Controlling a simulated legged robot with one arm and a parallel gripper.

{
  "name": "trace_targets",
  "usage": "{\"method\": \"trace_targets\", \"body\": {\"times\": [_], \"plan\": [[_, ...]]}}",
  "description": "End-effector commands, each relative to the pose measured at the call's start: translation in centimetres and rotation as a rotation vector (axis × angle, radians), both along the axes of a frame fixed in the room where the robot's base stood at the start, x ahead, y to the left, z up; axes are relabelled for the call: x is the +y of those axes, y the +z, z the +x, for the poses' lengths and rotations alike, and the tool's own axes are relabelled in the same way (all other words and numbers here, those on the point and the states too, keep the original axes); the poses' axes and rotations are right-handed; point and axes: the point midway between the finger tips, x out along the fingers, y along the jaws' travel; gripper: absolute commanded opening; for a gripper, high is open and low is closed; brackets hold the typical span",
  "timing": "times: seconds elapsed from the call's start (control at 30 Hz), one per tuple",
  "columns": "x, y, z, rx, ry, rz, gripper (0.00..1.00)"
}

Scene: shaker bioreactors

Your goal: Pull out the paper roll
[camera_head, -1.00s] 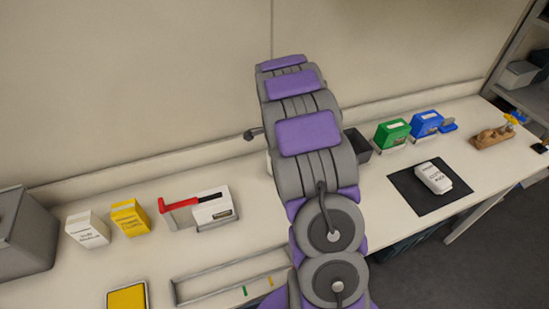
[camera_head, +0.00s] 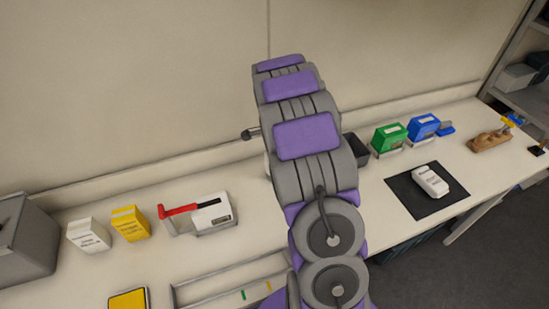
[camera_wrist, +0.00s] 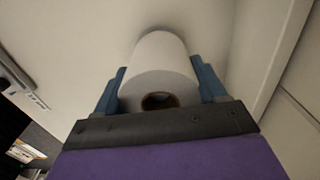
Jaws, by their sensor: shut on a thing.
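The paper roll (camera_wrist: 161,65) is white with a dark brown hollow core facing the wrist camera. In the wrist view it sits between the two blue fingers of my gripper (camera_wrist: 161,85), one finger pressed on each side. My gripper is shut on it. In the head view my purple and grey arm hides the gripper and the roll, apart from a small rod end (camera_head: 250,133) sticking out left of the arm near the wall. Whether the roll is still on that rod cannot be seen.
On the bench (camera_head: 375,210) stand a white carton (camera_head: 88,235), a yellow carton (camera_head: 130,223) and a red-handled device (camera_head: 200,213) left of my arm. Right of it are a green box (camera_head: 389,138), a blue box (camera_head: 424,128) and a white packet (camera_head: 431,180) on a black mat (camera_head: 405,192).

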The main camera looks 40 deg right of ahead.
Motion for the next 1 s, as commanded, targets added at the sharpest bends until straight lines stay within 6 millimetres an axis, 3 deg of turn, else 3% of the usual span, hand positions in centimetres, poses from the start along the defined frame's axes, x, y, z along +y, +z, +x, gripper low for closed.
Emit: {"method": "trace_targets", "body": {"times": [1.0], "plan": [[0.0, 1.9, 0.0, 0.0, 0.0, 0.0, 0.39]]}}
